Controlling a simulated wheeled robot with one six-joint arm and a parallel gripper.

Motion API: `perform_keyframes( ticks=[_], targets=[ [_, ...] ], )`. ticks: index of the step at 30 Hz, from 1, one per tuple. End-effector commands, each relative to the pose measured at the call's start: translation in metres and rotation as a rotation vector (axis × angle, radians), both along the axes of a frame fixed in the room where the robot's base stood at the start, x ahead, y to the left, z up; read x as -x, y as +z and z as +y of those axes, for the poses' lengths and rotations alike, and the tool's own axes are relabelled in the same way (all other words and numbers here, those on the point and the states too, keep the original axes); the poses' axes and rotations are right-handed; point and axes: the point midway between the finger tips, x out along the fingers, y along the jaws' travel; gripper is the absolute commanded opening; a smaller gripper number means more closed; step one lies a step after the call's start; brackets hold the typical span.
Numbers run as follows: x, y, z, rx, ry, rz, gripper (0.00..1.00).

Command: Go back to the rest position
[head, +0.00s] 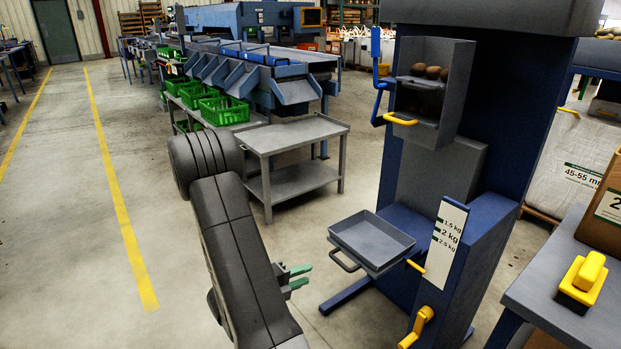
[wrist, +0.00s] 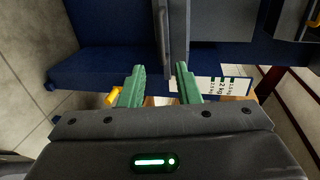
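My gripper (head: 306,276) has two green fingers and sits left of the blue weighing machine (head: 400,185) in the head view. It is open and empty, with a clear gap between the fingers. In the wrist view the open gripper (wrist: 160,70) faces the machine's blue frame and a grey part. My dark arm partly hides the gripper's body in the head view.
The machine has a grey tray (head: 372,239), a potato bin (head: 418,101), a weight label (head: 446,243) and a yellow crank (head: 418,327). A grey table (head: 292,135) stands behind my arm. Open floor lies left, with yellow lines. A blue-edged bench (head: 560,320) is at right.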

Motion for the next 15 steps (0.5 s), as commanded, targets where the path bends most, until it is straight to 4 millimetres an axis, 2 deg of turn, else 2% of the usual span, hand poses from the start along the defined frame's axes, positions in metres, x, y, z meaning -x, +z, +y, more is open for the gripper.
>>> perform_keyframes(
  ticks=[5,15],
  targets=[
    [-0.007,-0.003,-0.010,0.000,-0.004,0.000,0.30],
    [-0.033,-0.013,-0.044,-0.001,-0.004,-0.001,0.30]
  ],
)
